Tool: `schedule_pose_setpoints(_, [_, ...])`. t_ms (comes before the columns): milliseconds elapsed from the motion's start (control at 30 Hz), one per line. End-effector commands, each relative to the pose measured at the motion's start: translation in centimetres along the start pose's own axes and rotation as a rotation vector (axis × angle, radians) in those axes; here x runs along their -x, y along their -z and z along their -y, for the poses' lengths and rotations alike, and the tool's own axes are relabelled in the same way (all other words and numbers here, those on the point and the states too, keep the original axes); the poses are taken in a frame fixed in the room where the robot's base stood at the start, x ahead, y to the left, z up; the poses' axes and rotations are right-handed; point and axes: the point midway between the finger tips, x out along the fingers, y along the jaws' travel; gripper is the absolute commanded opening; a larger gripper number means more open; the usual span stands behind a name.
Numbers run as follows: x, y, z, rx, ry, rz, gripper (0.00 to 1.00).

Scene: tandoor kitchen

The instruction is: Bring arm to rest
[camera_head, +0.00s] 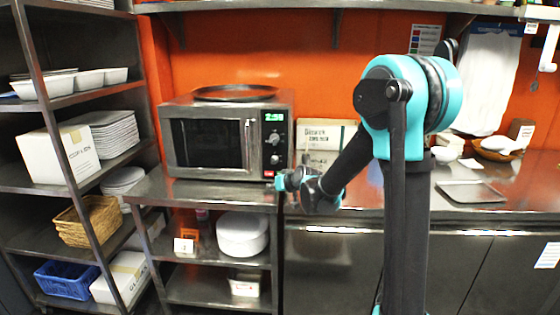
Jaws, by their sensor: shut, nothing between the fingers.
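My arm rises at the right of centre in the head view, with a teal joint at its top. Its forearm slopes down and left to my gripper (287,183), which is in front of the counter edge, near the microwave's lower right corner. The gripper is small in the picture and partly hidden by the wrist. It is shut, with nothing visible in it.
A microwave (215,140) with a dark round pan (235,92) on top stands on the steel counter (190,192). A shelf rack (45,95) with dishes and boxes stands at left. A metal tray (470,192) lies on the right counter. Open shelves hold a white container (242,235).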

Motion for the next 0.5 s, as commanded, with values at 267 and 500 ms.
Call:
schedule_pose_setpoints(267, [10.8,-7.9,-4.6,-0.051,-0.125,0.189,0.0])
schedule_pose_setpoints(500, [20.6,-17.2,-7.6,-0.127,-0.266,0.37,0.0])
